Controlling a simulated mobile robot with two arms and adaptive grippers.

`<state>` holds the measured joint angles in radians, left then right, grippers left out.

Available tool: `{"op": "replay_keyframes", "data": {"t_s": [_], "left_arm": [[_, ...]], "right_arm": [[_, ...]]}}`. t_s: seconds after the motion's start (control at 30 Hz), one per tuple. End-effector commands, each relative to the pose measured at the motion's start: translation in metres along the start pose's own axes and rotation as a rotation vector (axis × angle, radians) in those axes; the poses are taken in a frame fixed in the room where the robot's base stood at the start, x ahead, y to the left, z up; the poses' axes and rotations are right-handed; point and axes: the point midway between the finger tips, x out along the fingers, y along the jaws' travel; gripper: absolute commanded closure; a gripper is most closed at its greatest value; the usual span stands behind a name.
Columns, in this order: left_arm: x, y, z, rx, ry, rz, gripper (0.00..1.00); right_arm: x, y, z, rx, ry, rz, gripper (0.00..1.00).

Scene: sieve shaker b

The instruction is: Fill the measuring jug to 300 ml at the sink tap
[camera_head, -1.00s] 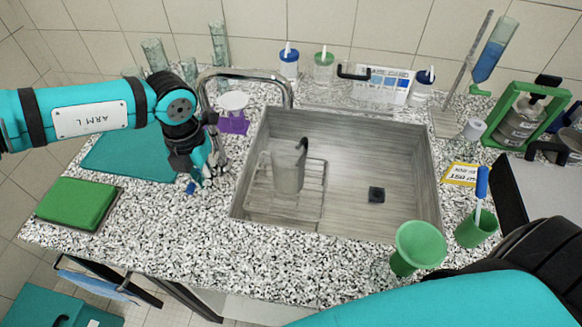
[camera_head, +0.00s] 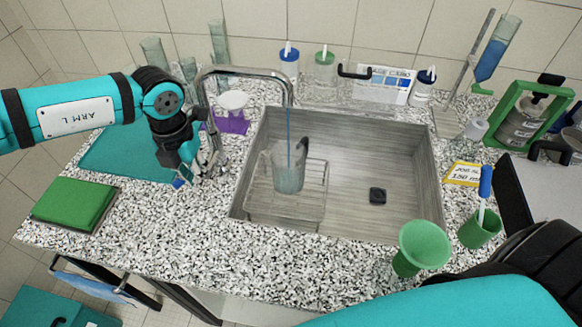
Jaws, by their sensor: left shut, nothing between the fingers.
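The clear measuring jug (camera_head: 287,178), with a dark handle at its right, stands upright on a wire rack (camera_head: 262,207) in the sink (camera_head: 375,150). A thin blue stream of water (camera_head: 290,125) falls from the spout of the arched tap (camera_head: 245,71) into the jug. The jug's markings and exact water level are too small to read. My left gripper (camera_head: 184,178) is shut and empty, low over the counter, close to the left of the tap's base. I cannot tell whether it touches the tap. My right gripper is out of the picture.
Several lidded bottles (camera_head: 289,62) stand behind the sink. A purple mat (camera_head: 233,124) with a white dish lies by the tap. A green block (camera_head: 72,204) is at left. The front counter is mostly clear.

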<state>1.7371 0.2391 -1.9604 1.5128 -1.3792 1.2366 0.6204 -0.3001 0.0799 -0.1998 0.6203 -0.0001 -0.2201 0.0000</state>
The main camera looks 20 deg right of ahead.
Motion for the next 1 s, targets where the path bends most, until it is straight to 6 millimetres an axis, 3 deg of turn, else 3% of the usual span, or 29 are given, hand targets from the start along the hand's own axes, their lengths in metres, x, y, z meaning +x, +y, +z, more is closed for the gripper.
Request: {"op": "replay_keyframes", "data": {"t_s": [0.7,0.87,1.0], "left_arm": [[0.002,0.012,0.008,-0.002,-0.001,0.000,1.00],[-0.005,0.012,0.007,0.000,-0.002,0.000,1.00],[-0.022,0.010,0.005,0.000,-0.003,-0.001,1.00]], "right_arm": [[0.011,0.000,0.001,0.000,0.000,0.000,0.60],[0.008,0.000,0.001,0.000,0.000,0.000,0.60],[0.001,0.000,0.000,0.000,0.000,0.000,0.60]]}}
